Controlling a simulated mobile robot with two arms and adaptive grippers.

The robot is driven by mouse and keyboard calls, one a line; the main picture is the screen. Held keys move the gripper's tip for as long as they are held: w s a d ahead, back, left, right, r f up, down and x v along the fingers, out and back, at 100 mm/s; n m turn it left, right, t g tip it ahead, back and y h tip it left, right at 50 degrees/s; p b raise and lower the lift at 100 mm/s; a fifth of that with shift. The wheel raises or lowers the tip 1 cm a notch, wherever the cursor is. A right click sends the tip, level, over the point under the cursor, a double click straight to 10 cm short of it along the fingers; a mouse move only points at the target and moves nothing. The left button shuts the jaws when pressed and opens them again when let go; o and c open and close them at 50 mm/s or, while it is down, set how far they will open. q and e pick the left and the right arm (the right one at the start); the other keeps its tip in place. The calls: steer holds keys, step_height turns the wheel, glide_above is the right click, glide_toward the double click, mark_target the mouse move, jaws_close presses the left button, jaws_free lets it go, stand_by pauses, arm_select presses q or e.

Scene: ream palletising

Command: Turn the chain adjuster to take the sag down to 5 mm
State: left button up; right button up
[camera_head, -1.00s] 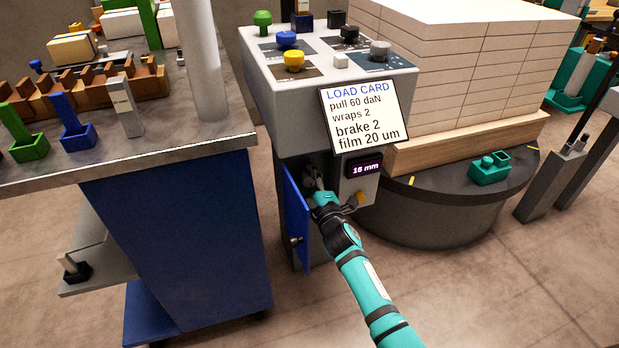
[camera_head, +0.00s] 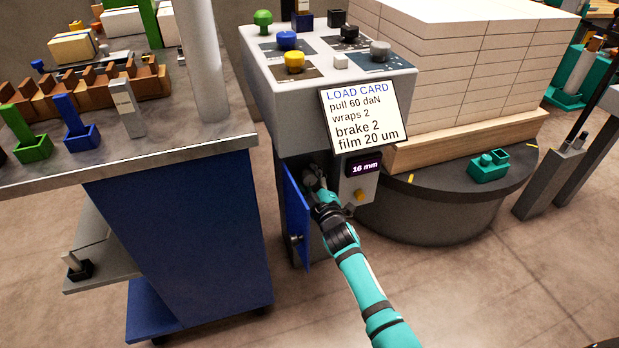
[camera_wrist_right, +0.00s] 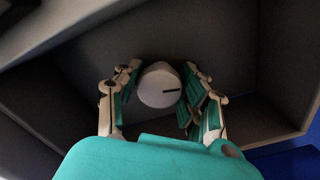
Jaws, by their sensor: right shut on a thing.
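The sag display (camera_head: 365,168) beside the compartment reads 16 mm. My left gripper is not in view.
The blue compartment door (camera_head: 298,222) stands open left of my right arm. A load card (camera_head: 362,114) hangs above the display. A yellow knob (camera_head: 360,196) sits below it. The round turntable (camera_head: 440,217) with stacked reams is to the right.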

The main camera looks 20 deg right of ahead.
steer(key=shift+f, duration=0.15)
steer(key=o, duration=1.2)
steer(key=s, duration=1.2)
steer(key=shift+d, duration=0.2)
